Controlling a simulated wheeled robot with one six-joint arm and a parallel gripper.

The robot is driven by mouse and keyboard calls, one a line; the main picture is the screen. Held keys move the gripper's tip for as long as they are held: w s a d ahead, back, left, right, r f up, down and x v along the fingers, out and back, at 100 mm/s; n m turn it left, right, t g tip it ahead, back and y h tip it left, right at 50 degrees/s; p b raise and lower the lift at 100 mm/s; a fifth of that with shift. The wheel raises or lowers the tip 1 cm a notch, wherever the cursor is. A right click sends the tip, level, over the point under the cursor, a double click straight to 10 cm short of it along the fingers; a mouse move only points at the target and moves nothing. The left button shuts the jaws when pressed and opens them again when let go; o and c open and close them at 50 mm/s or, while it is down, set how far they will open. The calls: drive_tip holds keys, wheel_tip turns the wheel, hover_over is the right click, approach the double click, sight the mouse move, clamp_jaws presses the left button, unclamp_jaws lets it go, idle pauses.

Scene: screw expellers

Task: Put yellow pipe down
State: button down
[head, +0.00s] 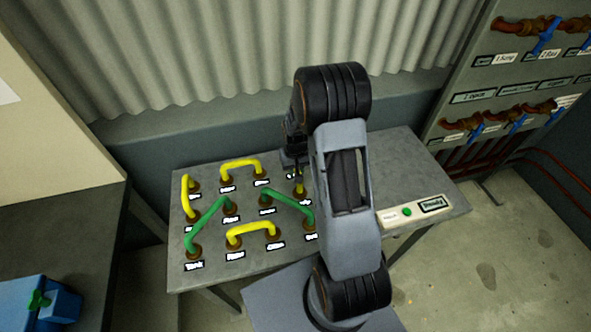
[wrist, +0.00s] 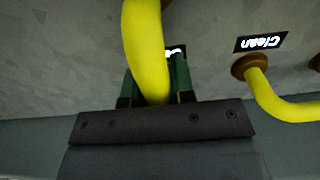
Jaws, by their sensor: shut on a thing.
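A yellow pipe (wrist: 147,52) runs between the two fingers of my gripper (wrist: 154,88) in the wrist view, and the gripper is shut on it. Another yellow pipe (wrist: 283,107) shows to the right in the wrist view, with one end in a brown socket by a "Clean" label.
The grey table (head: 225,274) carries other yellow pipes (head: 240,163) and green pipes (head: 209,218) on labelled brown sockets. A box with a green button (head: 407,212) lies at the table's right. A valve panel (head: 530,90) stands at the right, and a corrugated wall (head: 190,60) rises behind.

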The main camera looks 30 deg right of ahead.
drive_tip(key=c, duration=1)
unclamp_jaws()
drive_tip(key=shift+f, duration=0.1)
drive_tip(key=shift+o, duration=0.2)
wheel_tip(320, 180, up, 12)
drive_tip(key=p, duration=0.8)
drive_tip(key=s+a+r+t, duration=0.1)
drive_tip(key=s+a+r, duration=0.2)
drive_tip(key=s+r, duration=0.2)
drive_tip(key=s+a+r+n+t, duration=0.1)
drive_tip(key=s+a+r+t, duration=0.1)
drive_tip(key=s+r, duration=0.4)
drive_tip(key=s+a+r+n+t, duration=0.1)
drive_tip(key=s+a+r, duration=0.3)
drive_tip(key=r, duration=0.6)
drive_tip(key=shift+s+a+r+t, duration=0.3)
drive_tip(key=shift+s+t, duration=0.2)
drive_tip(key=shift+s, duration=0.3)
drive_tip(key=shift+d, duration=0.1)
